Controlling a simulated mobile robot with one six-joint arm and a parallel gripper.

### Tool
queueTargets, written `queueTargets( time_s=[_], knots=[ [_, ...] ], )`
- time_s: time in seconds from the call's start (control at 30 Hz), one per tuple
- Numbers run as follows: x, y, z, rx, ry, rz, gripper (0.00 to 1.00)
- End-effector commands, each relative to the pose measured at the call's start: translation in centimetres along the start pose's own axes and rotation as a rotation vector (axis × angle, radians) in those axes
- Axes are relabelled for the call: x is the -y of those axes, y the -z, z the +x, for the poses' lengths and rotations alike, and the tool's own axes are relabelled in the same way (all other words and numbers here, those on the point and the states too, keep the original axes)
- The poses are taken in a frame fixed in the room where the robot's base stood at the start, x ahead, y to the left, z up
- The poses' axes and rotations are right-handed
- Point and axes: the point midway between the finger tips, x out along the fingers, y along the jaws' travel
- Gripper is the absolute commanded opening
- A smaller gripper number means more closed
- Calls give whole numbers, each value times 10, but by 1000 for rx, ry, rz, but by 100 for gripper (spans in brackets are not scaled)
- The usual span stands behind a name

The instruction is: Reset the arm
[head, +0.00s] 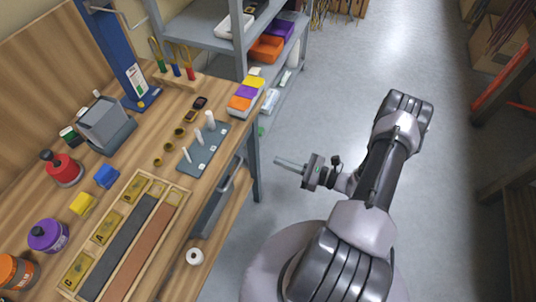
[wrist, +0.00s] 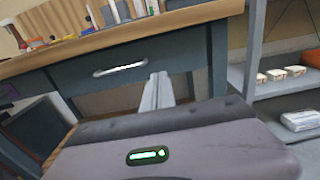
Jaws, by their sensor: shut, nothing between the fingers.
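My gripper (head: 279,162) is shut and empty. In the head view it hangs over the open floor just right of the workbench (head: 228,160), its fingers pointing left toward the bench's edge and apart from it. The arm is bent, rising from the base at the bottom and folding back down to the wrist. In the wrist view the closed fingers (wrist: 157,88) point at the bench's front, below the tabletop and by a drawer with a pale handle (wrist: 120,69).
The bench holds a board with pegs (head: 203,148), a wooden tray (head: 177,196), a red-topped container (head: 62,168) and a purple one (head: 48,235). A grey shelf (head: 216,38) with bins stands behind. The floor (head: 330,90) beyond my arm is clear.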

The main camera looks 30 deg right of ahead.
Motion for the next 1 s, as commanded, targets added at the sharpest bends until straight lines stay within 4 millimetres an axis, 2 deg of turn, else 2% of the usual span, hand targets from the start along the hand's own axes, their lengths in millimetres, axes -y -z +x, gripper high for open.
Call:
queueTargets(
  time_s=[0.2, 0.27, 0.37, 0.4, 0.47, 0.5, 0.57, 0.6, 0.7, 0.8, 0.9, 1.0],
  knots=[
    [0, -1, -8, -2, -6, -3, 0],
    [-1, -12, -2, -16, -48, -27, 0],
    [-12, -63, 22, -86, -249, -144, 0],
    [-24, -90, 35, -132, -365, -215, 0],
    [-49, -131, 50, -213, -544, -339, 0],
    [-68, -155, 57, -269, -655, -428, 0],
    [-96, -188, 63, -354, -803, -572, 0],
    [-115, -208, 63, -412, -890, -676, 0],
    [-158, -250, 57, -549, -1058, -964, 0],
    [-191, -284, 43, -666, -1146, -1287, 0],
    [-212, -311, 29, -742, -1146, -1593, 0],
    [-223, -329, 19, -777, -1099, -1822, 0]
  ],
)
